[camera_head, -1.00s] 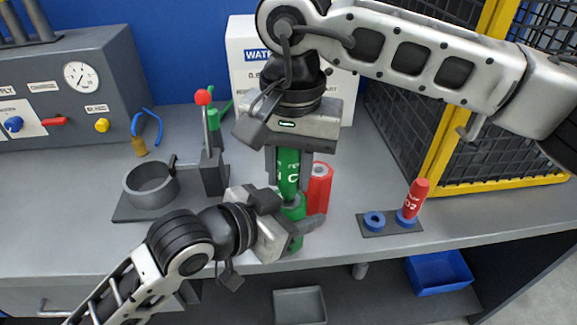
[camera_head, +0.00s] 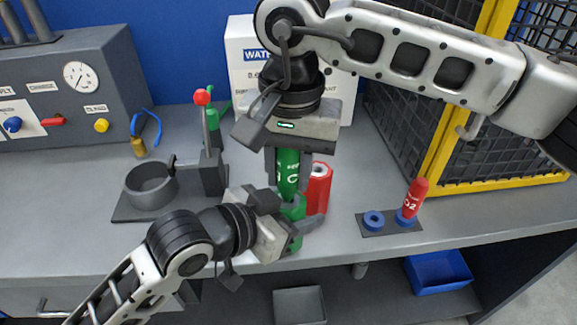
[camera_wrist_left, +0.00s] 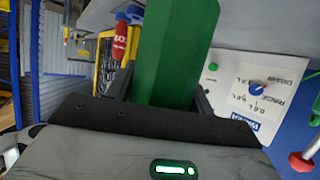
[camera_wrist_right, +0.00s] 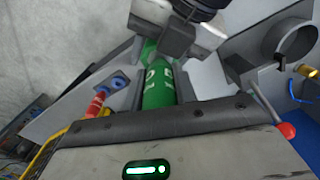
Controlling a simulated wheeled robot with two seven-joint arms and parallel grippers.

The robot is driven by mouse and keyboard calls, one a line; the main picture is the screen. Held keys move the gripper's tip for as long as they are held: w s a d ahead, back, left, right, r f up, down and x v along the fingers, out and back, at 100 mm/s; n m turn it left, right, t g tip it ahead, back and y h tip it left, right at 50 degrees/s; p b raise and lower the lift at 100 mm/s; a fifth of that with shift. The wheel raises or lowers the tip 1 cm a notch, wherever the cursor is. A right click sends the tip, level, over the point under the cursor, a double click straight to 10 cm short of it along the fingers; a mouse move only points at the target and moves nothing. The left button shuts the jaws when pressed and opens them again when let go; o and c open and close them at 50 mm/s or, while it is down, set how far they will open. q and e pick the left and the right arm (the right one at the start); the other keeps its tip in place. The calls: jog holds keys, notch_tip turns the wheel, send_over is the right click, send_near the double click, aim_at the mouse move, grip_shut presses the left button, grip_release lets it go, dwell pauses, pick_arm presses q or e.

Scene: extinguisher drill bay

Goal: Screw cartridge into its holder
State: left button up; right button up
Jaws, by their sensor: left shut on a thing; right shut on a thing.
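A green cartridge (camera_head: 287,172) with white lettering stands upright, shut in my right gripper (camera_head: 288,180), which comes down from above. My left gripper (camera_head: 291,222) is shut around a green holder (camera_head: 295,243) directly below the cartridge. The cartridge's lower end meets the holder's top; how deep it sits is hidden by the left fingers. In the left wrist view the green holder (camera_wrist_left: 168,45) fills the space between the fingers. In the right wrist view the green cartridge (camera_wrist_right: 160,88) lies between the fingers, in line with the holder (camera_wrist_right: 150,45).
A red hexagonal holder (camera_head: 318,190) stands just right of the green one. A red cartridge (camera_head: 416,198) stands in a two-ring blue rack (camera_head: 374,221). At left are a grey ring fixture (camera_head: 150,190) and a red-knobbed lever (camera_head: 203,97). The bench front is clear.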

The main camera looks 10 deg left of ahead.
aim_at(287, 199)
jog(key=shift+s+f+g, duration=0.15)
jog(key=shift+s+f, duration=0.1)
jog(key=shift+f, duration=0.65)
jog(key=shift+s+f+g, duration=0.15)
jog(key=shift+s+f, duration=0.1)
jog(key=shift+f, duration=0.65)
dwell(1.9)
jog(key=o, duration=0.7)
jog(key=shift+o, duration=0.2)
jog(key=o, duration=0.4)
jog(key=shift+t, duration=0.4)
jog(key=r, duration=0.5)
jog(key=w+r, duration=0.1)
jog(key=r, duration=0.4)
jog(key=w+r, duration=0.1)
jog(key=r, duration=0.3)
jog(key=shift+d+r, duration=0.35)
jog(key=shift+r, duration=0.05)
